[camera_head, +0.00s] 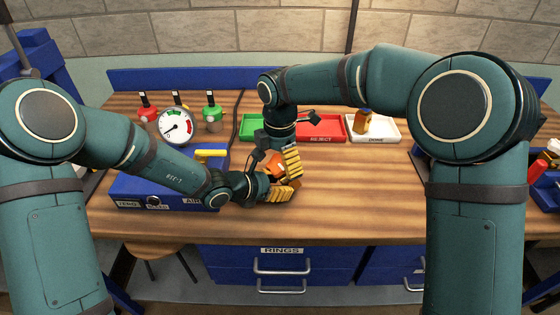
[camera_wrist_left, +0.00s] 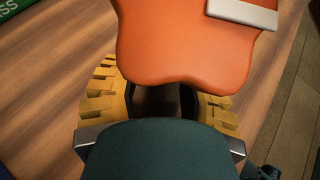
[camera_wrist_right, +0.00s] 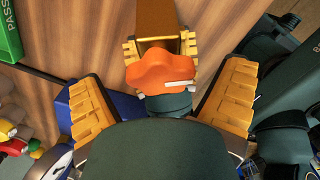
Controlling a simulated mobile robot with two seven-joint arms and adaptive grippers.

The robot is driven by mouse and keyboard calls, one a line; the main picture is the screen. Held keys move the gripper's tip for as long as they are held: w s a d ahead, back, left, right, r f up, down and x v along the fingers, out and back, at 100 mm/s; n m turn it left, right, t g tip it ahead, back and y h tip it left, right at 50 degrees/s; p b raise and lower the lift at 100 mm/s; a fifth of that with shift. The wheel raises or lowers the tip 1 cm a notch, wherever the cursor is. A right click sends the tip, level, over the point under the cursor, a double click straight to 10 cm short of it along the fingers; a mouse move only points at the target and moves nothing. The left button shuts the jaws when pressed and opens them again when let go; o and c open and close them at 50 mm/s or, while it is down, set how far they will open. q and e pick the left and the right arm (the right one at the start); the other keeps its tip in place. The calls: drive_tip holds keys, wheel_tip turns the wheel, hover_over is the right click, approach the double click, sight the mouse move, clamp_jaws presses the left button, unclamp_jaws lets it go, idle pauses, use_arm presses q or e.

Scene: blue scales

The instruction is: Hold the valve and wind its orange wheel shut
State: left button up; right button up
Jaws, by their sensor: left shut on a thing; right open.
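The valve's orange wheel (camera_head: 274,170) is partly hidden between my two grippers in the head view. In the left wrist view the lobed wheel (camera_wrist_left: 185,50) hangs over my fingers, with a pale bar on it. My left gripper (camera_head: 281,190) is shut on the valve, whose brass body (camera_wrist_right: 158,22) shows between its yellow fingers in the right wrist view. My right gripper (camera_head: 279,156) comes down from above and is open. In the right wrist view its fingers stand apart on either side of the wheel (camera_wrist_right: 160,70), with gaps on both sides.
A blue box (camera_head: 150,190) with a pressure gauge (camera_head: 176,126) stands left. The table right of my grippers is clear.

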sight(281, 162)
drive_tip(key=shift+f, duration=0.2)
drive_tip(key=c, duration=1.2)
drive_tip(key=shift+m+t, duration=0.3)
drive_tip(key=shift+m, duration=0.2)
drive_tip(key=o, duration=1.2)
drive_tip(key=shift+r, duration=0.1)
wheel_tip(281, 162, up, 12)
drive_tip(key=shift+s, duration=0.2)
